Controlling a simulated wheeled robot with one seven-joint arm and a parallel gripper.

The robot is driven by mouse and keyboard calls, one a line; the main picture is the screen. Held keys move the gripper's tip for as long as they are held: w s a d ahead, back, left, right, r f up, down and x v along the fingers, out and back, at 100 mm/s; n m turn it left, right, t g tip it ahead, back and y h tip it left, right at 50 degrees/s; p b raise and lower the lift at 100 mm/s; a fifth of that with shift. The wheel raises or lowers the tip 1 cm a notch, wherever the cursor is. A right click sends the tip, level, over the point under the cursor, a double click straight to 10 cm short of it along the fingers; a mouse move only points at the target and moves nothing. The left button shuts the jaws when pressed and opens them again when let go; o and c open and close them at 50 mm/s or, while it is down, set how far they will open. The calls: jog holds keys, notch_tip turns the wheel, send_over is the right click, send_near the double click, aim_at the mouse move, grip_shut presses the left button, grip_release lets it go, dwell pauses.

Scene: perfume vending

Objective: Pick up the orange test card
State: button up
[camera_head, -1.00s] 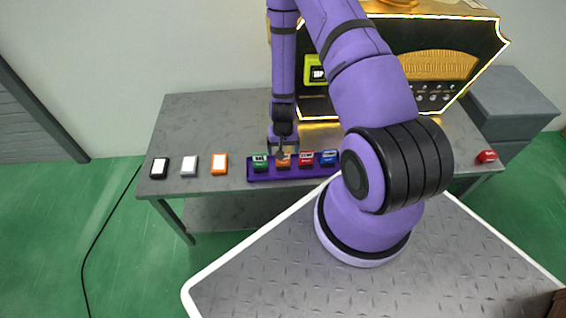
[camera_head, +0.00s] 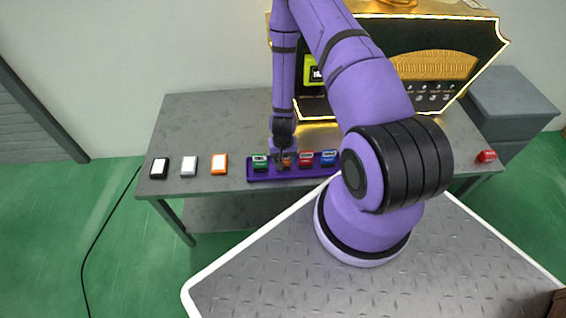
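A purple tray (camera_head: 261,176) at the front of the grey table holds a row of small blocks: green (camera_head: 260,163), orange (camera_head: 283,165), red (camera_head: 306,160) and blue (camera_head: 328,158). My gripper (camera_head: 284,158) is at the orange block, pointing down, and hides part of it. Its fingers are small and dark; I cannot tell whether they are open or touching the block. The frames do not show which orange item is the test card.
A black and gold machine (camera_head: 430,62) stands behind the tray. A small red object (camera_head: 486,156) lies at the table's right end. The table's left rear is clear.

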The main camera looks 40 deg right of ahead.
jog(key=c, duration=0.4)
